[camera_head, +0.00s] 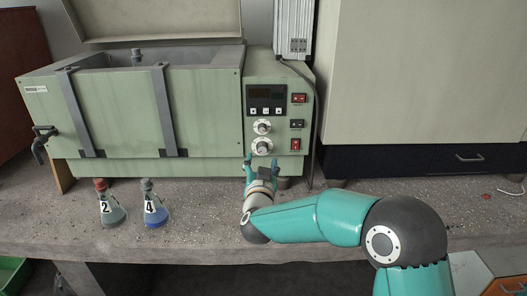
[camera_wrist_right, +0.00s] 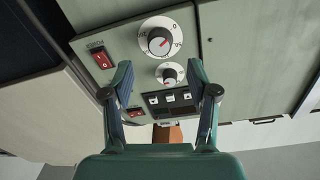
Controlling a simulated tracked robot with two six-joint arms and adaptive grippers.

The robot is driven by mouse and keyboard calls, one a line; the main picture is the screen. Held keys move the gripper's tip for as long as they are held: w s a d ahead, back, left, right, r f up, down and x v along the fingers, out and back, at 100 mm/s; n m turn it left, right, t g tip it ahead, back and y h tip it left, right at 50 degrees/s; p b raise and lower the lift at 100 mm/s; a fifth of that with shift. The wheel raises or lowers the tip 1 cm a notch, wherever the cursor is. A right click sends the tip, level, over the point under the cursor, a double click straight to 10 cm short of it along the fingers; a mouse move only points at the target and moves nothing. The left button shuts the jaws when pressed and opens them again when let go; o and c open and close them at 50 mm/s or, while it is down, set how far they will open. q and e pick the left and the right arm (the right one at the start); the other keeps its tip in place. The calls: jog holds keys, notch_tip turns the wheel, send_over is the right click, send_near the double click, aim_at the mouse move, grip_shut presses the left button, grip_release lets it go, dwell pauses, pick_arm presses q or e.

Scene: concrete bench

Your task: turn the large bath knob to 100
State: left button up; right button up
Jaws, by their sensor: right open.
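The large bath knob (camera_head: 262,146) is the lower of two dials on the green bath's control panel. My right gripper (camera_head: 261,162) is open just in front of and below this knob, fingers pointing at the panel. In the wrist view its fingers (camera_wrist_right: 160,72) are spread apart with nothing between them, and the knob lies beyond the tips. My left gripper is not in view.
A smaller knob (camera_head: 262,127) sits above, under a display with buttons (camera_head: 267,99). Red and black switches (camera_head: 297,124) line the panel's right side. Flask 2 (camera_head: 110,210) and flask 4 (camera_head: 155,210) stand on the bench at left. Bare bench (camera_head: 205,215) lies between flask 4 and my gripper.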

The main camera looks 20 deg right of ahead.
aim_at(262, 150)
jog(key=x, duration=0.6)
